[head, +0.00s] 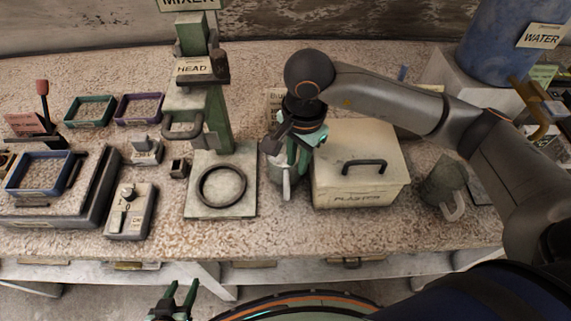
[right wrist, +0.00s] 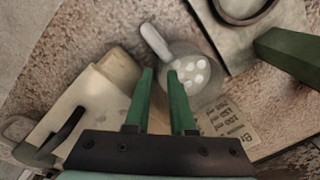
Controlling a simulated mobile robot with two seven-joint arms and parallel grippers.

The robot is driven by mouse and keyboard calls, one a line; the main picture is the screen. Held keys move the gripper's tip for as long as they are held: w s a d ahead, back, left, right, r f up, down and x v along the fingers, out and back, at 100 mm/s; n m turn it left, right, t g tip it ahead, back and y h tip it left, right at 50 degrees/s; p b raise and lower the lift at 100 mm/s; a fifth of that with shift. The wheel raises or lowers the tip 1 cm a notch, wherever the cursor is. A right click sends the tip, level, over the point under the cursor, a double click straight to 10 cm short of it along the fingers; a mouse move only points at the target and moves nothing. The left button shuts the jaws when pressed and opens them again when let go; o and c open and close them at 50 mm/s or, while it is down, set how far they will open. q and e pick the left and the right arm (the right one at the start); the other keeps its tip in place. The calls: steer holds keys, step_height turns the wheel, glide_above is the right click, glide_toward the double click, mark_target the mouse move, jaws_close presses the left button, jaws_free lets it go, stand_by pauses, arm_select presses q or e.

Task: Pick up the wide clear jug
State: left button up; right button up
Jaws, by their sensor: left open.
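A rounded greyish, see-through-looking jug (head: 275,173) with a pale handle stands just left of the plaster box, mostly hidden behind my right gripper. The right wrist view shows this jug (right wrist: 193,75) from above, with several white round spots inside and its handle pointing up-left. My right gripper (head: 292,165) points down over it. In the right wrist view its green fingers (right wrist: 162,75) are apart, the tips at the jug's near side; I cannot tell whether they touch it. My left gripper (head: 176,294) is open and empty, low in front of the counter.
The lidded plaster box (head: 338,185) stands right beside my right gripper. Another grey jug (head: 445,182) with a handle stands right of it. The mixer's plate (head: 222,206) with a dark ring lies to the left. Counter in front is clear.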

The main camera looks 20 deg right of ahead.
mark_target(294, 183)
step_height(294, 183, down, 5)
steer(key=shift+w+a+f, duration=0.1)
steer(key=shift+f, duration=0.1)
steer(key=shift+c, duration=0.4)
jaws_close()
stand_by(1.0)
